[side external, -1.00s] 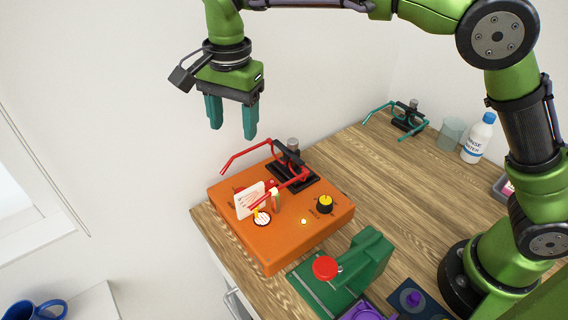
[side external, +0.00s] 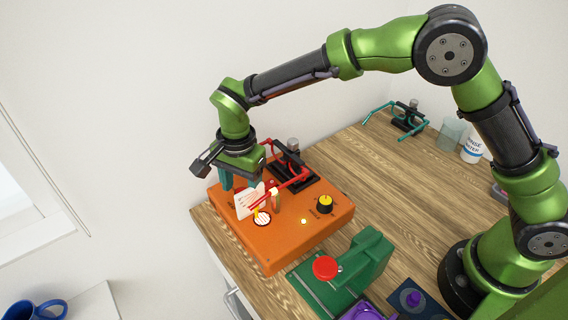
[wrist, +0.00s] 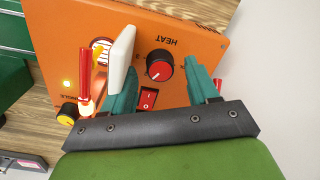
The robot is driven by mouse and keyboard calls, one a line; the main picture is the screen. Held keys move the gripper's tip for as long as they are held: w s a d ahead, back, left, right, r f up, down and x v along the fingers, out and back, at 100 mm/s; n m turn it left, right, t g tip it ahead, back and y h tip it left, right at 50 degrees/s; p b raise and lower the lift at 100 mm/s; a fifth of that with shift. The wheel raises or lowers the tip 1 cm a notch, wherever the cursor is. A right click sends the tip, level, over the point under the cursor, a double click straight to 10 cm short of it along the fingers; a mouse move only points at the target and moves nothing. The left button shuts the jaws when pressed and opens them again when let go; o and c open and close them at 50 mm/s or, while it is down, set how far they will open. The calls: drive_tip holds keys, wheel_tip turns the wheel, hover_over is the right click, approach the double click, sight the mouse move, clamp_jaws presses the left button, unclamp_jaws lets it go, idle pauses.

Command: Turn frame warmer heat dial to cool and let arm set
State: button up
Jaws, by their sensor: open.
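The frame warmer (side external: 285,247) is an orange box on the wooden counter. Its red heat dial (wrist: 160,65), on a black base beside the word HEAT, shows in the wrist view; a white mark points to its lower left there. In the side view the dial is mostly hidden by the white card and my gripper. My gripper (wrist: 163,74) is open and points down, with one teal finger on each side of the dial; I cannot tell whether they touch it. Red glasses (side external: 285,172) are held in a black clamp at the warmer; one arm has a pale tip (side external: 275,201).
A white upright card (wrist: 121,58) stands close beside one finger. A red rocker switch (wrist: 148,98) is near the dial. A yellow-topped knob (side external: 325,203), a lit lamp (side external: 303,221) and a green device with red knob (side external: 345,275) are to the right. Teal glasses (side external: 405,118) stand behind.

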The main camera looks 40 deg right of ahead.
drive_tip(key=shift+f, duration=0.5)
drive_tip(key=c, duration=1)
drive_tip(key=shift+c, duration=0.2)
